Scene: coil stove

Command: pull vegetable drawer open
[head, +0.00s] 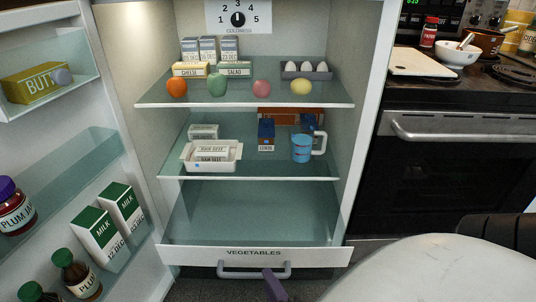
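The vegetable drawer (190,254) is at the bottom of the open fridge, with a white front labelled VEGETABLES. I cannot tell whether it stands slightly out. Its grey bar handle (240,274) runs across the lower front. A dark purplish finger of my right gripper (275,286) is at the right part of the handle, overlapping it in the picture. Whether it touches the bar is unclear. The rest of this gripper is cut off by the bottom edge. My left gripper is out of view.
The fridge door (150,262) stands open at the left, with milk cartons (98,237) and bottles on its shelves. Glass shelves above the drawer hold food and a blue mug (302,148). An oven (450,165) stands at the right. My pale arm link covers the lower right.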

